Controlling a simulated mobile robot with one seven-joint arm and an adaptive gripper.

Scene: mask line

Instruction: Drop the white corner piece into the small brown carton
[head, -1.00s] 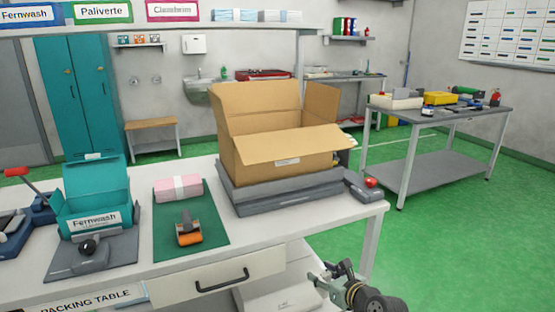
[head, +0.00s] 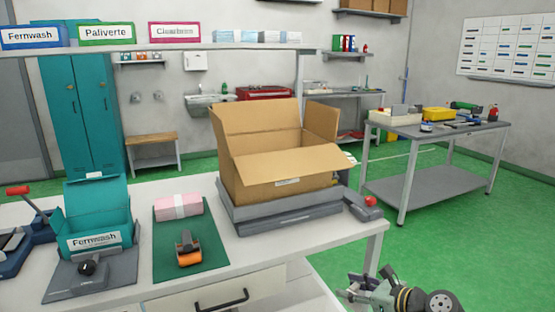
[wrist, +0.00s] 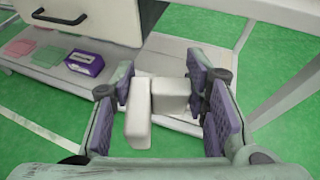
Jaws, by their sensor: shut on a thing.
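The white corner piece (wrist: 139,113) shows in the wrist view as an L-shaped white block between the purple-padded fingers. My gripper (wrist: 162,98) is shut on it. In the head view my gripper (head: 368,284) is low at the right, beyond the packing table's right front corner; the piece cannot be made out there. The brown carton (head: 262,180), the only one on the table, stands with its flaps open on a grey scale (head: 290,212). It is up and to the left of my gripper. The carton's floor is hidden.
The packing table (head: 345,245) also holds a teal Fernwash box (head: 95,215), a green mat (head: 205,255) with pink sheets (head: 178,206), and an orange-and-black tool (head: 188,249). A grey bench (head: 440,130) stands behind right. Green floor between them is clear.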

